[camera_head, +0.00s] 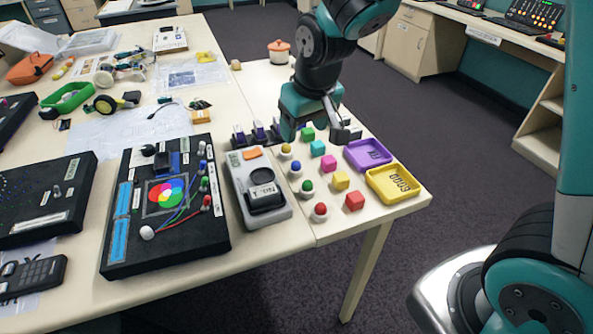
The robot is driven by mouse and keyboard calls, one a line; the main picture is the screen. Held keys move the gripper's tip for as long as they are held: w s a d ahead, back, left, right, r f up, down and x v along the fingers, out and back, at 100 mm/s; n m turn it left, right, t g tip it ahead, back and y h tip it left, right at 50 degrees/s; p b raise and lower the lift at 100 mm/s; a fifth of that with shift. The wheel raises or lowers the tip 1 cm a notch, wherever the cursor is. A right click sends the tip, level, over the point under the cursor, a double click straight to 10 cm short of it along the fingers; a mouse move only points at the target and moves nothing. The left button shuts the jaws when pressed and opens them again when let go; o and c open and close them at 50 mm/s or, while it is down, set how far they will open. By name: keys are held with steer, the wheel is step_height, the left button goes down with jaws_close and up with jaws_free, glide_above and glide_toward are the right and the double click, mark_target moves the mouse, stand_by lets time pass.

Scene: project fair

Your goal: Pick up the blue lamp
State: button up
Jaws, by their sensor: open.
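The blue lamp (295,167) looks like a small blue dome on a pale base. It stands on the table in a slanting row with a yellow lamp (286,150), a green lamp (306,187) and a red lamp (320,210). My gripper (341,119) is open above the far part of the table. In the picture it is up and to the right of the blue lamp, apart from it. Nothing shows between its fingers, though their tips are small and partly hard to make out.
Several coloured cubes (327,163) stand in a row just right of the lamps. A purple tray (380,159) and a yellow tray (373,187) lie near the table's right edge. A grey meter-like box (281,214) and a black circuit board (125,257) are to the left.

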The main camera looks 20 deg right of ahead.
mark_target(296, 161)
steer(key=p+x, duration=0.1)
steer(key=x, duration=1.1)
steer(key=shift+s+f+p, duration=0.1)
steer(key=shift+f+p, duration=0.15)
steer(key=shift+p, duration=0.05)
steer(key=c, duration=1)
steer(key=shift+o, duration=0.2)
steer(key=shift+r, duration=0.1)
